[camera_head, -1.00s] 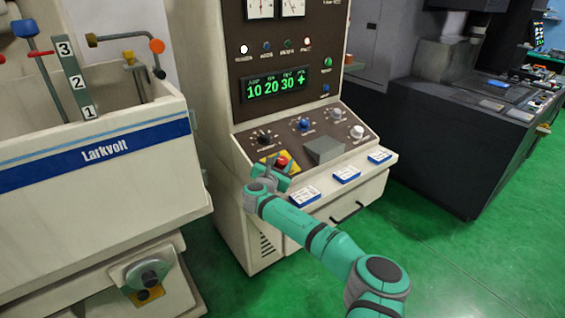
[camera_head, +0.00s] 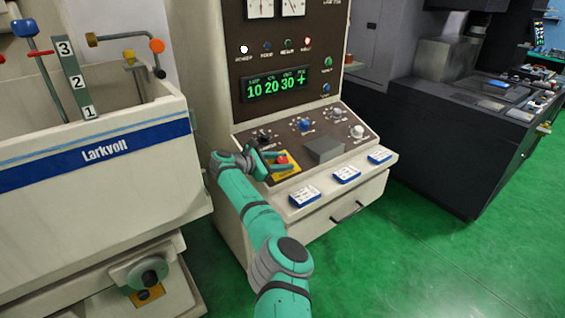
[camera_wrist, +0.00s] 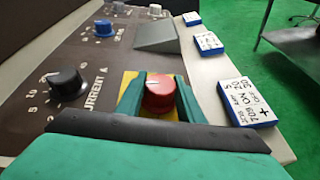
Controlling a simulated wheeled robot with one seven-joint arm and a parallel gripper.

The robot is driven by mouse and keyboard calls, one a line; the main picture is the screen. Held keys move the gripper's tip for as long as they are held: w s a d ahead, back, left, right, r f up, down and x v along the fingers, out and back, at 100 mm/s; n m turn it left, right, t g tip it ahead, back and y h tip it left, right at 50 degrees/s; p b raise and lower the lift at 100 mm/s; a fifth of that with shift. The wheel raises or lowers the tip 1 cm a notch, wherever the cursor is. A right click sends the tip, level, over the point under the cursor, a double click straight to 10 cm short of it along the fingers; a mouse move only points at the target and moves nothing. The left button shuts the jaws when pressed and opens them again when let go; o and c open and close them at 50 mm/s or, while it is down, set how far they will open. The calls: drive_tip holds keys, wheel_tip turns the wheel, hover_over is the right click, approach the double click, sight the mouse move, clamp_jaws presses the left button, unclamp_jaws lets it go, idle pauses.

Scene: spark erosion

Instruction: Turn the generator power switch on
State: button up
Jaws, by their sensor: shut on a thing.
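The generator's red rotary switch (camera_wrist: 159,93), with a pale line on its top, sits on a yellow plate (camera_wrist: 130,86) on the brown sloping panel. In the head view the red switch (camera_head: 282,159) shows at the panel's lower left. My gripper (camera_wrist: 160,98) has one green finger on each side of the switch and is shut on it. In the head view my gripper (camera_head: 279,161) reaches in from the left. The green display (camera_head: 275,87) above is lit with 10, 20, 30 and a plus sign.
A black current knob (camera_wrist: 68,85) stands left of my gripper. A blue knob (camera_head: 305,125), pale knobs and a grey block (camera_head: 324,150) lie further along the panel. Blue-edged cards (camera_head: 305,196) line the front ledge. The white Larkvolt tank (camera_head: 100,160) stands close at left.

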drive_tip(key=shift+d+r+m+g, duration=0.2)
drive_tip(key=shift+d+m+g, duration=0.05)
drive_tip(key=shift+m+g, duration=0.3)
idle(0.4)
drive_tip(key=o, duration=1.1)
drive_tip(key=shift+c, duration=0.2)
drive_tip(key=shift+f, duration=0.1)
drive_tip(key=shift+a, duration=0.1)
drive_tip(key=shift+f+n+t, duration=0.1)
drive_tip(key=shift+n+t, duration=0.65)
